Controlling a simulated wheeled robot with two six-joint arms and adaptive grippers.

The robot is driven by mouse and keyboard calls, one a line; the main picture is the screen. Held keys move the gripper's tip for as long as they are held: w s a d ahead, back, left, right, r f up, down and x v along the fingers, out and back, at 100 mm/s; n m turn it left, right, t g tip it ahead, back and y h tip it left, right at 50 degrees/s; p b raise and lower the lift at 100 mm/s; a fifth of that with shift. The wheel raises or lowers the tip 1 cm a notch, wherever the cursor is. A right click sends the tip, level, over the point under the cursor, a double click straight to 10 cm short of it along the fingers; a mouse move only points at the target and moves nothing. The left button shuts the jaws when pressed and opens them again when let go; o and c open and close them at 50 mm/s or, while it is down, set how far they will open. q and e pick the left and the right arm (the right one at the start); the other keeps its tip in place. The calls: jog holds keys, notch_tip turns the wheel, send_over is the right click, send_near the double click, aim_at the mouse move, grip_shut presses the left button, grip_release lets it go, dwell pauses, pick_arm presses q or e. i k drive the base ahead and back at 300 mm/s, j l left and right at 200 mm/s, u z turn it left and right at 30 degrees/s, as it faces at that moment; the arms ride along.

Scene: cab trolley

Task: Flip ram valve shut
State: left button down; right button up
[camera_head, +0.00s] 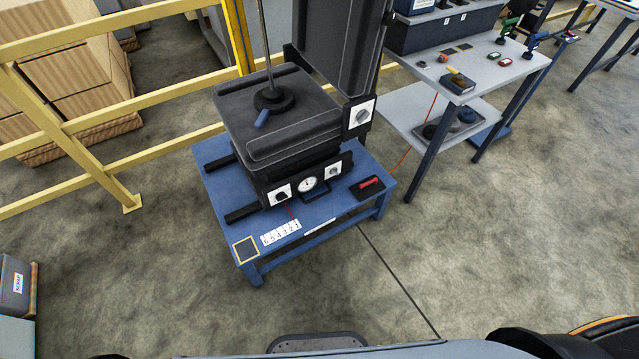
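A dark press-like machine (285,130) stands on a blue table (255,250). A red handle (370,182) lies across a small black block (366,190) at the table's right side. A blue lever (262,119) sticks out beside the round base of the rod on top of the machine. The front panel carries a gauge (308,184) between two dark knobs on white plates, and another knob plate (360,115) is on the right post. No label shows which of these is the ram valve. Neither of my grippers is in view.
A yellow railing (100,115) runs behind and left of the table. A grey workbench (490,70) with tools stands to the right. A grey box (14,288) is at the left edge. The concrete floor in front is clear.

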aim_at(450, 69)
jog(key=i+z, duration=0.2)
jog(key=z, duration=0.15)
jog(key=i+z, duration=0.25)
jog(key=z, duration=0.15)
jog(key=i+z, duration=0.35)
jog(key=k, duration=0.1)
